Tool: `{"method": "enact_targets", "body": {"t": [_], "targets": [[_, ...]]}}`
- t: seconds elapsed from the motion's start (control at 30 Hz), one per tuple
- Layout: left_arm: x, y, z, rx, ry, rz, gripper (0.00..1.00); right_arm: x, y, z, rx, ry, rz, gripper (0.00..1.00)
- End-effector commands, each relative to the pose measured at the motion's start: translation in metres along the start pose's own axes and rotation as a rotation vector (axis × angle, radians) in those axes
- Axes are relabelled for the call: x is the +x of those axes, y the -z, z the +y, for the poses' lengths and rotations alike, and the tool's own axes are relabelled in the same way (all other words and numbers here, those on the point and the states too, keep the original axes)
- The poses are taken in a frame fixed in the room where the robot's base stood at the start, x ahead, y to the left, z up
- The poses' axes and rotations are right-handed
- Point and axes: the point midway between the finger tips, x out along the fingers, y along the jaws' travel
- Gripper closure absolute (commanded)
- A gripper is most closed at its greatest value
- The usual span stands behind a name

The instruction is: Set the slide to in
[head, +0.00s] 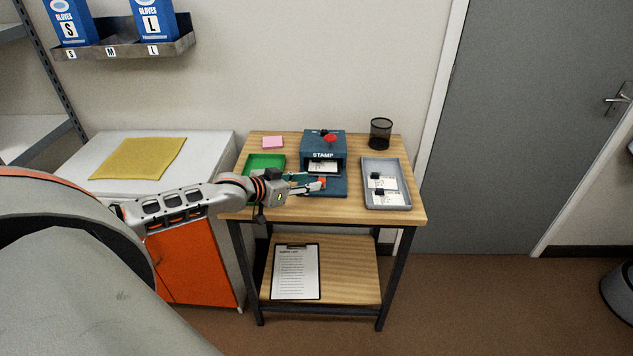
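A teal stamp machine (323,139) with "STAMP" on its front and a red part on top stands near the middle of the small wooden table. A white card (322,167) shows in the opening below the lettering. A teal base plate (338,187) lies in front of the opening. I take it as part of the slide, but cannot tell how far out it is. My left gripper (318,184) is over this plate, in front of the card. Its fingers are too small to show whether they are apart or touch anything. My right gripper is out of view.
A green tray (249,165) is left of the machine, partly behind my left arm. A grey tray (388,207) with white cards is on the right. A black mesh cup (380,133) and pink pad (272,142) stand behind. A clipboard (296,271) lies on the lower shelf.

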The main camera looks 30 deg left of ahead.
Motion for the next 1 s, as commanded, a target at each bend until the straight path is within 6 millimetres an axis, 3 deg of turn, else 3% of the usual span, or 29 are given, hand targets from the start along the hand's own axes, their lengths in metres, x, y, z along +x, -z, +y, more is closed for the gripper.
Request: {"method": "enact_targets", "body": {"t": [0.3,0.77,0.9,1.0], "targets": [[0.035,0.001,0.000,0.000,0.000,0.002,0.67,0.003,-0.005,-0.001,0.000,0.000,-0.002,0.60],[0.044,0.000,0.001,0.001,-0.001,0.000,0.67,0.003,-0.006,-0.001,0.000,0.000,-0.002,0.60],[0.044,0.000,0.001,0.001,-0.001,0.000,1.00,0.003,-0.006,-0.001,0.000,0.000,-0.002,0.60],[0.044,0.000,0.001,0.002,-0.001,0.000,1.00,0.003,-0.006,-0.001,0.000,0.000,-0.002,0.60]]}}
